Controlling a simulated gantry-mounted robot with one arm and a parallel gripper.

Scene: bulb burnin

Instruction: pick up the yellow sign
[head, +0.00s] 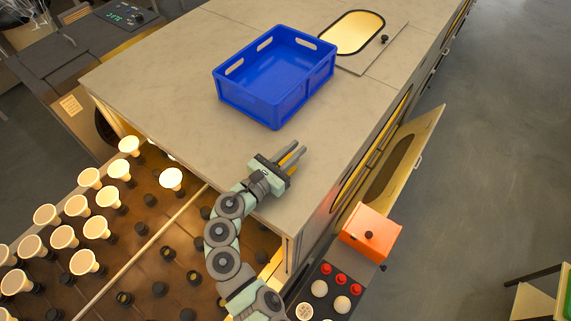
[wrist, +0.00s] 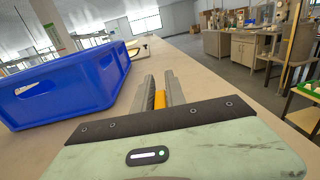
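My gripper (head: 301,148) is over the near part of the grey worktop, in front of the blue crate. In the wrist view the two grey fingers (wrist: 161,84) point away along the worktop. A small yellow piece, which looks like the yellow sign (wrist: 160,99), sits between them and appears to touch both. It also shows as a yellow strip between the fingers in the head view (head: 291,159). The fingers hide most of it. I cannot tell whether it touches the worktop.
The blue crate (head: 262,103) stands empty on the worktop (head: 170,75). Beyond it is a lit oval opening (head: 352,33). Glowing bulbs (head: 97,228) stand in a socket bed at left. An orange box (head: 370,233) and an open panel (head: 424,139) are at right.

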